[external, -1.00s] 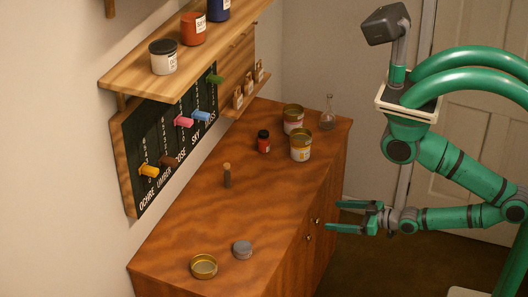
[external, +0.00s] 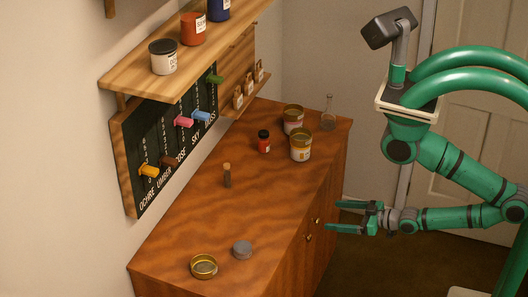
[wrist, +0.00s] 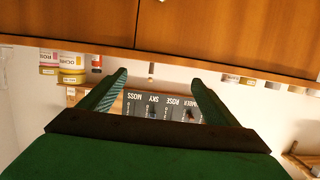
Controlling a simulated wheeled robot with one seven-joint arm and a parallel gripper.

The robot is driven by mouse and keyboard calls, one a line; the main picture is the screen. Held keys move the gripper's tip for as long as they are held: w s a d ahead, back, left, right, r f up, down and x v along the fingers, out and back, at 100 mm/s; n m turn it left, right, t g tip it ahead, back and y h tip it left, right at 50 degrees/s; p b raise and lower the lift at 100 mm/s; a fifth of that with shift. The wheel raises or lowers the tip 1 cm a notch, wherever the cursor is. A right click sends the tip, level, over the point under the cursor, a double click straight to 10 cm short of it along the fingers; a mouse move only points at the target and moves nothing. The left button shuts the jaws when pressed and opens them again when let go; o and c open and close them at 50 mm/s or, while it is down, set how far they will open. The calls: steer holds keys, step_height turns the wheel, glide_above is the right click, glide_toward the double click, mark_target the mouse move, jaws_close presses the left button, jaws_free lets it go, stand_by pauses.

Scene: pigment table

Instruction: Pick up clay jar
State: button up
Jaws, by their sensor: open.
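No label clearly reads clay; which jar is meant cannot be told for sure. A terracotta-red jar (external: 193,30) stands on the wall shelf between a white jar (external: 163,58) with a dark lid and a blue jar (external: 219,9). A small red jar (external: 263,142) with a black lid stands on the cabinet top, left of a yellow-labelled tin (external: 301,147). My gripper (external: 332,216) is open and empty, off the cabinet's right side and below its top, apart from every jar. In the wrist view its fingers (wrist: 160,76) are spread with nothing between them.
The cabinet top (external: 190,225) also holds another tin (external: 293,120), a glass flask (external: 328,115), a brown cylinder (external: 227,175), a grey lid-like piece (external: 242,250) and an open gold dish (external: 203,266). The wooden shelf (external: 125,80) overhangs a lettered board (external: 150,125) with coloured pegs.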

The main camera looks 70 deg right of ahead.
steer(key=c, duration=0.7)
